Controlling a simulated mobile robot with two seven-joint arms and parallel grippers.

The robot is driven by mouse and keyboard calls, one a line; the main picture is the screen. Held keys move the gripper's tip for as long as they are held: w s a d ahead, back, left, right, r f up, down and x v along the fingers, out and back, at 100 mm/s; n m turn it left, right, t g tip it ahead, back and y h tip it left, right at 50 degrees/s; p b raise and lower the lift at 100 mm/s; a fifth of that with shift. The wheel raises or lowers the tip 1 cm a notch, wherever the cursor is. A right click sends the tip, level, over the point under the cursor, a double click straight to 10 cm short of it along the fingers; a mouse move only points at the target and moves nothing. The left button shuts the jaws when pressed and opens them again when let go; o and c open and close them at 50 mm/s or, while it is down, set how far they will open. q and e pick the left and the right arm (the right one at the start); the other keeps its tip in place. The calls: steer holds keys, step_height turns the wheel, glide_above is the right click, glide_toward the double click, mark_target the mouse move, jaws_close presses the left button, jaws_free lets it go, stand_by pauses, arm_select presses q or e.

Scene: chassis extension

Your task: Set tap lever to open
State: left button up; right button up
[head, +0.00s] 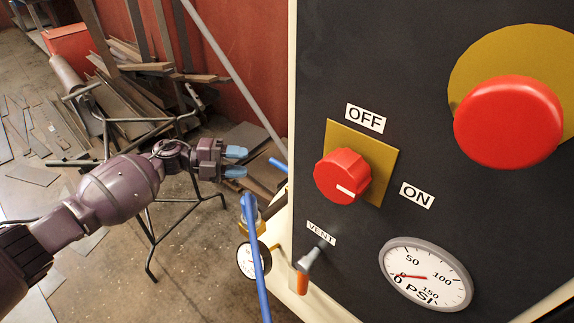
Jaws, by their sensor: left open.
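A long thin blue bar (257,265), which looks like the tap lever, runs from beside the panel's left edge down to the bottom of the head view. It passes in front of a brass fitting (242,226) and a small round gauge (244,262). I cannot tell where the bar is joined. A short blue piece (278,164) shows above it at the panel's edge. My left gripper (236,162) is open and empty, its light-blue fingertips pointing right, above and left of the bar's upper end, with no visible contact. My right gripper is not in view.
The dark panel (320,90) fills the right side, with a red knob (341,176), a big red button (508,121), a pressure gauge (425,274) and an orange-tipped vent lever (303,280). A black metal frame (150,225) and scrap boards stand behind my left arm.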

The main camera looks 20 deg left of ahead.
mark_target(276, 166)
arm_select(q)
steer(key=b+x, duration=0.1)
steer(key=x, duration=0.8)
steer(key=shift+w+d+f+b, duration=0.1)
steer(key=shift+d+f+b, duration=0.1)
steer(key=shift+b, duration=0.2)
steer(key=shift+w+d, duration=0.2)
steer(key=shift+d, duration=0.25)
steer(key=shift+c, duration=0.3)
jaws_close()
